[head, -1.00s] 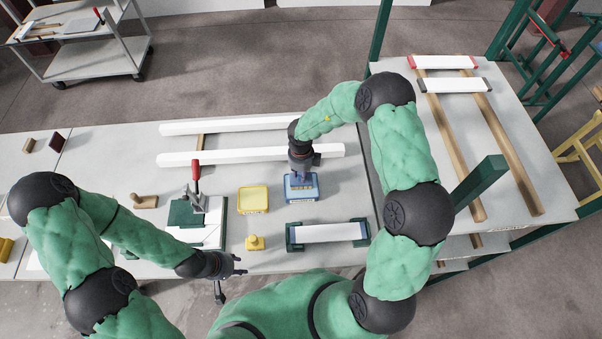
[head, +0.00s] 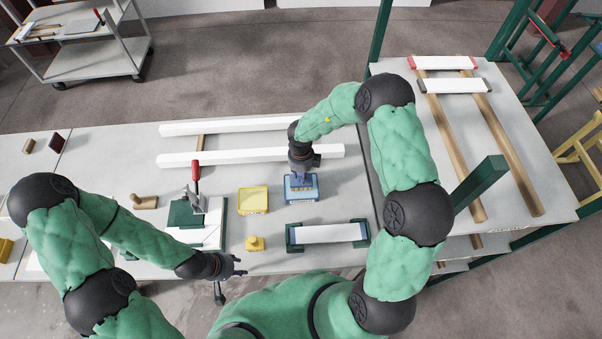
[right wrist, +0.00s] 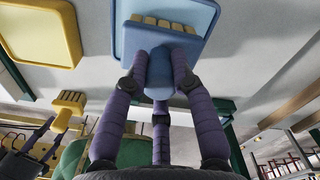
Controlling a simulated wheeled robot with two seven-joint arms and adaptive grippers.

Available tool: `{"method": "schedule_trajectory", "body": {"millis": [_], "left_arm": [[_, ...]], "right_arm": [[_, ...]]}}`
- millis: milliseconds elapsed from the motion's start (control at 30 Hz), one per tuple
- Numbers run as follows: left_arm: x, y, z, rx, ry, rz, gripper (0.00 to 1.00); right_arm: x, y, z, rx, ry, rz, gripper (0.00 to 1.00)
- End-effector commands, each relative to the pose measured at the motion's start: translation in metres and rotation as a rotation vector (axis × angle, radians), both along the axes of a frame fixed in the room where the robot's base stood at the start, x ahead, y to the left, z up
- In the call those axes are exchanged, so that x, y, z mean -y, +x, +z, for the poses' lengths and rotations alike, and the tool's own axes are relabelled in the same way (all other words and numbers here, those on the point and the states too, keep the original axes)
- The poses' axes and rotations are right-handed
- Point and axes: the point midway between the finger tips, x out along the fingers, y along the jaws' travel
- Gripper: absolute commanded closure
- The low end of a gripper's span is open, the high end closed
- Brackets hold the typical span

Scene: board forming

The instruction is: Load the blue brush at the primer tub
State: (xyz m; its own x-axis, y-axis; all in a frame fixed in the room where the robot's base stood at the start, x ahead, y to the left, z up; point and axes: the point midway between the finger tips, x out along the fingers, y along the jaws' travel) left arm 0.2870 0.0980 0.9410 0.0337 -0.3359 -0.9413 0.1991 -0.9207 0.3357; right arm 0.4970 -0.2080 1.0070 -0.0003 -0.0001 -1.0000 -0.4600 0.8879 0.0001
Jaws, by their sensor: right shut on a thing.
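A blue tub (head: 301,198) stands on the bench right of centre; its rim also shows at the top of the right wrist view (right wrist: 205,12). My right gripper (head: 301,181) is directly over it, pointing down. In the right wrist view its purple fingers (right wrist: 160,80) are shut around the handle of the blue brush (right wrist: 159,68). The brush's pale yellow bristles lie over the tub; whether they touch its contents I cannot tell. My left gripper (head: 241,265) is empty at the bench's front edge, its fingers apart.
A yellow tub (head: 253,201) and a yellow brush (head: 254,243) stand left of the blue tub. A white board in a dark green holder (head: 329,233) lies in front. Long white boards (head: 235,157) lie behind. A red-handled clamp (head: 195,178) stands to the left.

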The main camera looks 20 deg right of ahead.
Motion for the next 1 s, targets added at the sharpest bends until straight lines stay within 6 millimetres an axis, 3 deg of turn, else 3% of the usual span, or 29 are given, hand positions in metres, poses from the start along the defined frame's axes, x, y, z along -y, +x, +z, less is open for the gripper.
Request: {"method": "schedule_trajectory", "body": {"millis": [1000], "left_arm": [[0.0, 0.0, -0.0016, 0.0, 0.0, 0.0, 0.6]], "right_arm": [[0.0002, 0.0002, -0.007, 0.0, 0.0, 0.0, 1.0]]}}
